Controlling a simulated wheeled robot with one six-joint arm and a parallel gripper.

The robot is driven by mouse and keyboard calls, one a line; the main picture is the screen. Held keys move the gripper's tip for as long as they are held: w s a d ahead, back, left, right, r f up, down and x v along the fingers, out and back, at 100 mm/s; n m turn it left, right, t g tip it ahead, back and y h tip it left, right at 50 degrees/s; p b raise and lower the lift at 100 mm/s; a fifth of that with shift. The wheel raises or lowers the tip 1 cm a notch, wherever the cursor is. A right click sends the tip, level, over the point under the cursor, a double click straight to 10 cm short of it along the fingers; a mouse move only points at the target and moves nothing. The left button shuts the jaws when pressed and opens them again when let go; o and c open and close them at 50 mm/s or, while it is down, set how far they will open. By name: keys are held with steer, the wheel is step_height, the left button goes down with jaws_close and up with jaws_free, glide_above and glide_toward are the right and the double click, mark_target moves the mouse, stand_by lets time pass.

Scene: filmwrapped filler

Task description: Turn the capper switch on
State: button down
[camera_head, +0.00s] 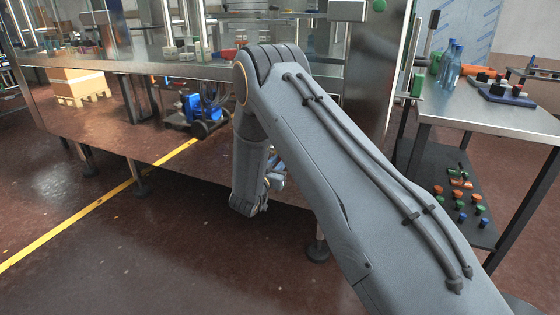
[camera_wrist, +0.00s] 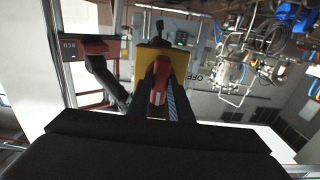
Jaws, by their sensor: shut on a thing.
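In the wrist view, a red switch handle (camera_wrist: 159,86) sits in front of a yellow plate (camera_wrist: 124,68). The two dark fingers of my gripper (camera_wrist: 162,72) stand on either side of the red handle and are shut on it. The fingers hide part of the handle and plate. Lettering beginning "OFF" shows on a grey surface just right of the fingers. In the head view, my arm crosses the middle of the picture, and neither the switch nor my gripper's fingertips can be made out.
A larger red part (camera_wrist: 92,46) with a dark arm lies left of the plate. Piping and metal fittings (camera_wrist: 240,60) hang at the right. In the head view, a side table (camera_head: 465,110) with blue bottles (camera_head: 450,66) stands right of the machine. Open floor (camera_head: 130,260) lies at the left.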

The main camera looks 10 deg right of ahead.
steer(key=c, duration=1.6)
jaws_free()
steer(key=shift+s, duration=0.1)
steer(key=v, duration=0.7)
steer(key=shift+s+a, duration=0.25)
